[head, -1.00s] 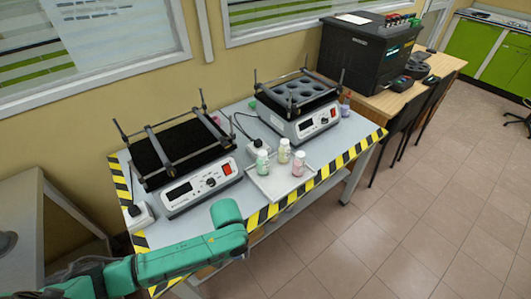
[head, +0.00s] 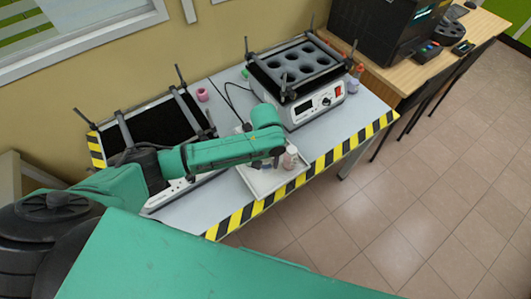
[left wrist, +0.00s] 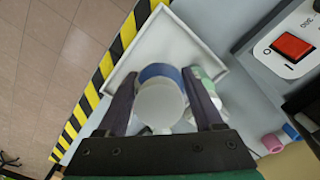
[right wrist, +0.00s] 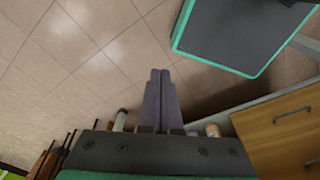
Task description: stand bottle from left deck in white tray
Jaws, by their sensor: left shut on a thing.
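In the left wrist view my left gripper (left wrist: 160,88) is shut on a bottle with a white cap (left wrist: 158,104) and a blue body, one finger on each side. The bottle is over the white tray (left wrist: 124,64); I cannot tell whether its base touches the tray. A bottle with a green body (left wrist: 208,88) stands close beside the right-hand finger. My right gripper (right wrist: 160,85) is shut and empty above the floor.
The left shaker deck (head: 150,125) is black and partly behind my arm. The right shaker (head: 312,103) has a holed rack and stands close behind the tray. A pink cap-like piece (head: 202,95) lies near the wall. Striped tape (head: 325,160) marks the table's front edge.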

